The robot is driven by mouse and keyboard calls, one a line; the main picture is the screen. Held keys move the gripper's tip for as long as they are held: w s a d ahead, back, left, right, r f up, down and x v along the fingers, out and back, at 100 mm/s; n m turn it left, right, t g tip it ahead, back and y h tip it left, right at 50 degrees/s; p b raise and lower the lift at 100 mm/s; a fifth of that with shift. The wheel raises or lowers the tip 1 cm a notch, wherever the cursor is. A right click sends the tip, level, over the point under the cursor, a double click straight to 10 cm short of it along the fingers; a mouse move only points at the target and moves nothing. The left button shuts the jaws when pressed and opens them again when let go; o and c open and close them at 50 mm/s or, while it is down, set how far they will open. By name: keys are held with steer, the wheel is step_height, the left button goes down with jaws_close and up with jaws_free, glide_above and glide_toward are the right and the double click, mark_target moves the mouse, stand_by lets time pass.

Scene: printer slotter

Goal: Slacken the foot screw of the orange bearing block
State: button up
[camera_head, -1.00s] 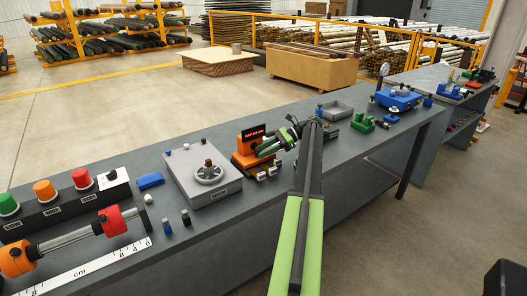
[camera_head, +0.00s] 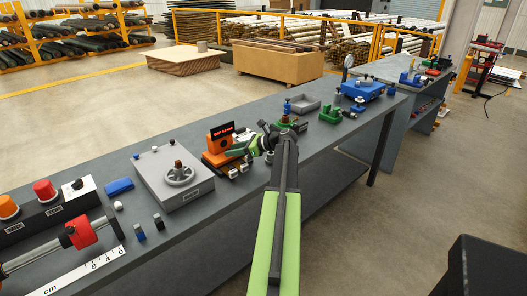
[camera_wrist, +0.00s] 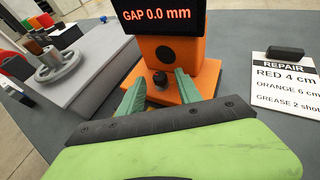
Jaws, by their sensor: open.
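The orange bearing block (camera_wrist: 176,55) stands on the bench in the wrist view, with a black display reading "GAP 0.0 mm" on top. Its flat orange foot reaches toward me and carries a dark foot screw (camera_wrist: 160,79). My gripper (camera_wrist: 161,86) is open, with one green finger on each side of the screw. I cannot tell whether either finger touches it. In the head view the block (camera_head: 216,141) is at mid-bench, and my gripper (camera_head: 238,150) is at its right side, hiding part of its foot.
A grey box with a handwheel (camera_head: 180,174) stands left of the block. A white repair card (camera_wrist: 285,88) lies to its right in the wrist view. Green (camera_head: 331,113) and blue (camera_head: 362,90) fixtures stand farther along the bench. A red collar (camera_head: 78,233) sits on a shaft at lower left.

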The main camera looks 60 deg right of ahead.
steer(key=m+h, duration=0.1)
steer(key=a+m+h, duration=0.1)
steer(key=h, duration=0.1)
steer(key=m+h, duration=0.1)
steer(key=shift+s+a+m, duration=0.15)
steer(key=shift+a+m, duration=0.2)
steer(key=shift+m, duration=0.05)
steer(key=p+v, duration=0.6)
steer(key=v, duration=1.1)
steer(key=shift+h+p, duration=0.35)
steer(key=shift+h, duration=0.05)
steer(key=shift+s+a+f, duration=0.1)
steer(key=shift+f, duration=0.05)
